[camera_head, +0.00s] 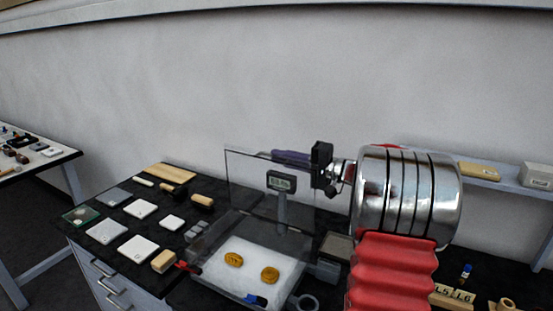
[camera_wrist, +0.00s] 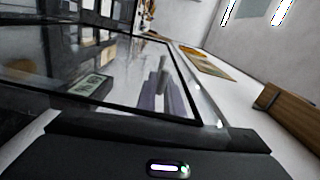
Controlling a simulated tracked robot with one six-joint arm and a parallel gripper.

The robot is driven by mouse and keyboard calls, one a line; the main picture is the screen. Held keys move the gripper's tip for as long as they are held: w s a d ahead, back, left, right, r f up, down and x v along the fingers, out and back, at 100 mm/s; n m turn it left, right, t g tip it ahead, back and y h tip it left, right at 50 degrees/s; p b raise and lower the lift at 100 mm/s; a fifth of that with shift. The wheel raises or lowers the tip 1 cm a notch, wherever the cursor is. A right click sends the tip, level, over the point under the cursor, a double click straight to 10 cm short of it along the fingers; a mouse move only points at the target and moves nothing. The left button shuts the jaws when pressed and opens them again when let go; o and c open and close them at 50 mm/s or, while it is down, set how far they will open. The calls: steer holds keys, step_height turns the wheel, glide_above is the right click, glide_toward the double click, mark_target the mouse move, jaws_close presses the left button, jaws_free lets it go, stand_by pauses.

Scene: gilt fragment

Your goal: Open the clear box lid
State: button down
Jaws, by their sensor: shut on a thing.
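The clear box (camera_head: 240,283) stands on the black bench, with a white padded floor. Two gold pieces (camera_head: 233,259) (camera_head: 270,275) lie on the padding. Its clear, dark-edged lid (camera_head: 245,195) is raised and stands nearly upright at the back of the box. My gripper (camera_head: 280,156) has purple fingers and is at the lid's upper edge, towards its right side, shut on the lid. In the wrist view the lid (camera_wrist: 110,45) spans the upper left, and the purple fingers (camera_wrist: 165,95) show near its dark edge. Their exact contact is hard to make out.
A small display (camera_head: 281,181) on a post stands by the lid. White tiles (camera_head: 136,249), wooden blocks (camera_head: 163,261) and a wooden board (camera_head: 170,173) lie left of the box. A grey shelf (camera_head: 505,180) is at the right. The wall behind is bare.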

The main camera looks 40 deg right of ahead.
steer(key=shift+s+a+f, duration=0.1)
steer(key=shift+a+f, duration=0.05)
steer(key=shift+f, duration=0.2)
steer(key=c, duration=2.2)
jaws_free()
steer(key=o, duration=0.3)
steer(key=shift+r, duration=0.2)
steer(key=shift+o, duration=0.2)
steer(key=v, duration=1.3)
steer(key=shift+s, duration=0.25)
steer(key=v, duration=1.6)
